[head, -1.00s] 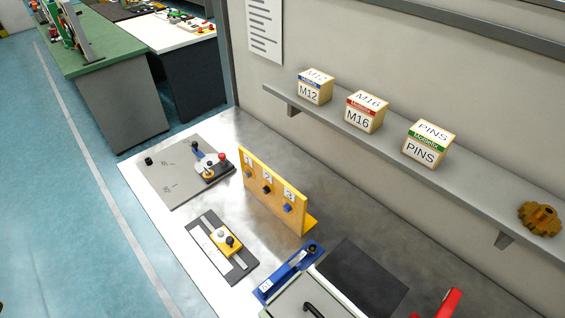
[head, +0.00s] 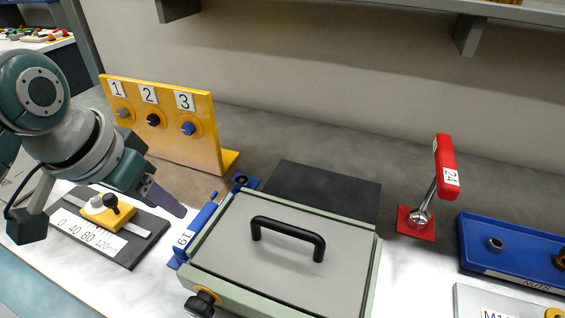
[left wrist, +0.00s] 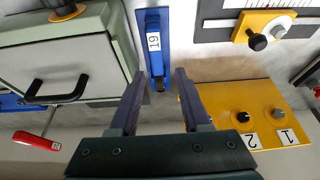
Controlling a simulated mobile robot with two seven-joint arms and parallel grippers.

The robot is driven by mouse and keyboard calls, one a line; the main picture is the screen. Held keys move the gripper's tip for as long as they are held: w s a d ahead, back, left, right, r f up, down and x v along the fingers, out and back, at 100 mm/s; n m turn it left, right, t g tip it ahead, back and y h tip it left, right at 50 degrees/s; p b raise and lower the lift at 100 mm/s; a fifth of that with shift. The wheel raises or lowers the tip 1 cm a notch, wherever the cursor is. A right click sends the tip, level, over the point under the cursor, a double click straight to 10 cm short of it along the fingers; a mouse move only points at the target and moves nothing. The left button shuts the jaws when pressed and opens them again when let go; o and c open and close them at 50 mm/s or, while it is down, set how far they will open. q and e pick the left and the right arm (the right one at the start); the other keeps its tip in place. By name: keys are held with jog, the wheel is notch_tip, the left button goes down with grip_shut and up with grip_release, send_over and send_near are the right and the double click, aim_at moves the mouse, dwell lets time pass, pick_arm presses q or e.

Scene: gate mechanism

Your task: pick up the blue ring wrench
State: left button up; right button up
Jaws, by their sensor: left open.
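The blue ring wrench (head: 203,228), marked 19, lies along a blue holder (head: 249,184) at the left side of the grey box. Its near part is partly hidden by the box in the head view. In the left wrist view the wrench (left wrist: 153,25) lies ahead of the jaws, its dark end close to the gap between the fingertips. My left gripper (head: 178,208) is open and empty, left of the wrench and apart from it in the head view. It also shows in the left wrist view (left wrist: 160,72). My right gripper is not in view.
The green-edged box (head: 285,248) with a black handle stands right beside the wrench. A yellow numbered panel (head: 205,135) stands behind, and a slider plate (head: 130,245) lies left.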

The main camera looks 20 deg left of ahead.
aim_at(196, 224)
pick_arm(q)
jog(key=shift+w+d+f, duration=0.15)
jog(key=shift+w+f, duration=0.2)
jog(key=shift+f, duration=0.3)
jog(key=b+x, duration=0.1)
jog(key=x, duration=0.3)
jog(key=shift+w+d+f+b, duration=0.1)
jog(key=shift+w+f+b, duration=0.15)
jog(key=shift+b, duration=0.05)
jog(key=b+x, duration=0.1)
jog(key=x, duration=0.3)
jog(key=shift+w+d+f+b, duration=0.1)
jog(key=shift+d+f+b, duration=0.05)
jog(key=shift+f+b, duration=0.25)
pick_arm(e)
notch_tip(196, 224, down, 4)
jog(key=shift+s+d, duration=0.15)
pick_arm(q)
jog(key=shift+f, duration=0.25)
grip_shut()
dwell(0.4)
